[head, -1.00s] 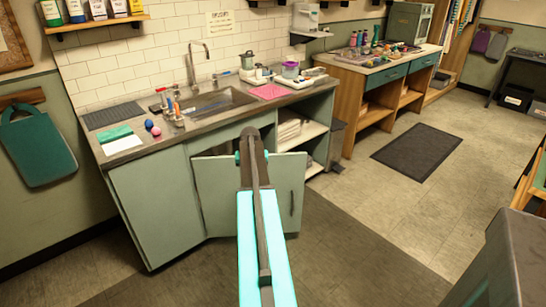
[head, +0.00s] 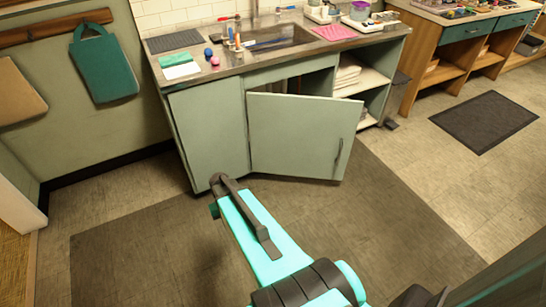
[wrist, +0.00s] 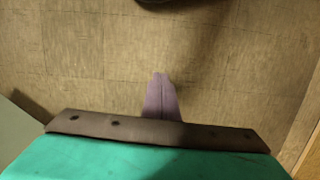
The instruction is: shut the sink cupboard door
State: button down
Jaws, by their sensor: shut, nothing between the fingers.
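The sink cupboard door (head: 300,135) is a pale green panel in the head view. It stands ajar, swung out from its left edge, with a dark upright handle (head: 339,154) near its right edge. A dark gap into the sink cupboard (head: 262,76) shows above the door. My gripper (wrist: 160,76) shows in the wrist view as two pale purple fingers, shut together and empty above bare floor. It is not clearly visible in the head view, where my folded arm is in front of the cupboards, so its distance from the door cannot be told.
A closed green panel (head: 208,135) stands left of the door. An open shelf unit with white towels (head: 347,76) is on its right, with a dark bin (head: 395,92) beside it. A dark floor mat (head: 485,120) lies further right. Floor in front is clear.

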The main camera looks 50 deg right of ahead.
jog(key=s+a+f+n+g, duration=0.1)
jog(key=s+a+f+n, duration=0.1)
jog(key=s+a, duration=0.6)
jog(key=s+a+f+n+g, duration=0.2)
jog(key=s+a+f, duration=0.2)
jog(key=s+a, duration=0.5)
jog(key=s, duration=0.3)
jog(key=shift+s+a+h, duration=0.2)
jog(key=shift+s+h, duration=0.05)
jog(key=shift+h, duration=0.05)
